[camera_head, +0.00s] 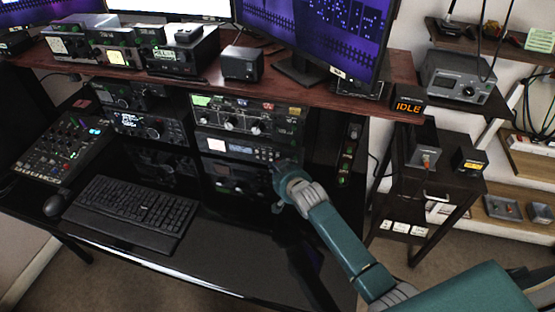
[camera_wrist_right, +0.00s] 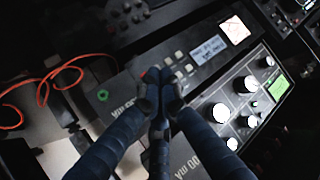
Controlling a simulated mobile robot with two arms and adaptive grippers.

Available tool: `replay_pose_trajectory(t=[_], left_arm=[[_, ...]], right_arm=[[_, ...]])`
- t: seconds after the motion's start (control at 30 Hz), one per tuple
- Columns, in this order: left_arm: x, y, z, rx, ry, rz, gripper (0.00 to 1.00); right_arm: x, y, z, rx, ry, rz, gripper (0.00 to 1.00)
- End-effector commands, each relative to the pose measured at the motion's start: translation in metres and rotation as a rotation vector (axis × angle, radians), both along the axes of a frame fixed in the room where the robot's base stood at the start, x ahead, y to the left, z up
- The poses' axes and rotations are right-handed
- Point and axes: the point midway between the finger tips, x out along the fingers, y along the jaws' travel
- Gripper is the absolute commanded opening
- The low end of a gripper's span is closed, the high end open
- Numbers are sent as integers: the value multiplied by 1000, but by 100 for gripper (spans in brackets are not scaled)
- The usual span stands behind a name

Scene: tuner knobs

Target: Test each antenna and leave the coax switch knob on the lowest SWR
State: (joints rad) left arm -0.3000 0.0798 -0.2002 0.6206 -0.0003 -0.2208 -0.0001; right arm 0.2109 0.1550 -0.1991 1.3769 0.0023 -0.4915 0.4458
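My right gripper (camera_head: 281,172) reaches to the right end of a slim rack unit (camera_head: 226,147) with a small screen and buttons. In the right wrist view its fingertips (camera_wrist_right: 158,80) are together, in front of this unit's button panel (camera_wrist_right: 180,66); I cannot tell whether they touch it. No object shows between them. My left gripper is out of view.
A tuner with a green display and several knobs (camera_head: 246,118) sits above the slim unit. An orange IDLE sign (camera_head: 409,105) hangs at the shelf's right end. A keyboard (camera_head: 134,208), mouse (camera_head: 55,204) and mixer (camera_head: 62,147) occupy the left. The front desktop (camera_head: 225,255) is clear.

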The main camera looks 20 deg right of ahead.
Motion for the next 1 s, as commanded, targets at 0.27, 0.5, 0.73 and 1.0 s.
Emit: replay_pose_trajectory(t=[0.27,0.5,0.73,1.0], left_arm=[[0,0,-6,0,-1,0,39],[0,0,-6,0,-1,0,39],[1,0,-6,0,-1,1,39],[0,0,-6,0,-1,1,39]], right_arm=[[14,-9,1,0,0,0,0],[15,-10,1,0,0,0,0],[15,-10,1,0,0,0,0],[14,-10,1,0,0,0,0]])
